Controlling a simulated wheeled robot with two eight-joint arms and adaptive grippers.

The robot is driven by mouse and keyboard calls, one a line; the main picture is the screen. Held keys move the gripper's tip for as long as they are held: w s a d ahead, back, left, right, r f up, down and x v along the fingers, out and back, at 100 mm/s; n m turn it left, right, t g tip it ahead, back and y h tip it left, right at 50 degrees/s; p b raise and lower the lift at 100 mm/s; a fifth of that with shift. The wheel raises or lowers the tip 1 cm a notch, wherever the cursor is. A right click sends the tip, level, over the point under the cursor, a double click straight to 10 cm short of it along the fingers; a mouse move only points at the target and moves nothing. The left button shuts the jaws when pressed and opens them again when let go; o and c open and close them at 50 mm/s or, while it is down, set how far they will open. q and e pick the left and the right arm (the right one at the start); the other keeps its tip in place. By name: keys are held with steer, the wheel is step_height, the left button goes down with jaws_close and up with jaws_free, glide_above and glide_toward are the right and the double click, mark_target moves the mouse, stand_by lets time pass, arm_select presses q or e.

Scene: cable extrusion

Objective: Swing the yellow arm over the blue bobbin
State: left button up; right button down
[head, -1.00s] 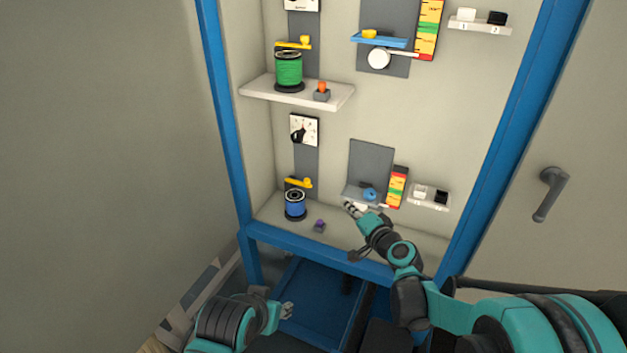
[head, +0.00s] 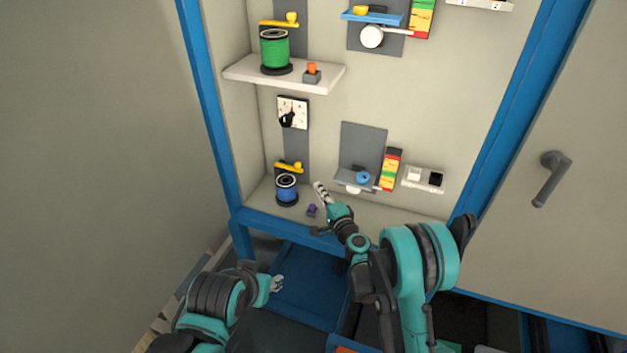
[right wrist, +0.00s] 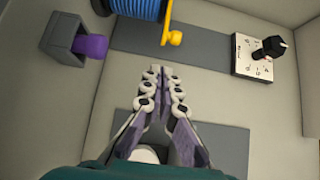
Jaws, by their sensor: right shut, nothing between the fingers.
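The blue bobbin (head: 287,189) stands on the lower shelf at the left, on a dark base. The yellow arm (head: 289,167) with its knob sits just above the bobbin's top, against a grey strip. In the right wrist view the blue bobbin (right wrist: 140,8) is at the top edge and the yellow arm (right wrist: 168,30) ends in a round knob beside it. My right gripper (head: 319,186) is shut and empty, to the right of the bobbin, apart from it and the arm. It also shows in the right wrist view (right wrist: 160,72). My left gripper (head: 277,284) is low, below the shelf; its fingers are too small to judge.
A purple button (head: 312,209) sits on the lower shelf right of the bobbin. A dial (head: 293,112) is above. A grey bracket with a blue piece (head: 362,177) and a colour scale (head: 390,170) are to the right. The blue frame (head: 330,235) edges the shelf.

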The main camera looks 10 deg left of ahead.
steer(key=b+x, duration=0.2)
steer(key=x, duration=0.7)
steer(key=shift+w+a, duration=0.1)
arm_select(q)
step_height(320, 180, down, 2)
steer(key=shift+f, duration=0.25)
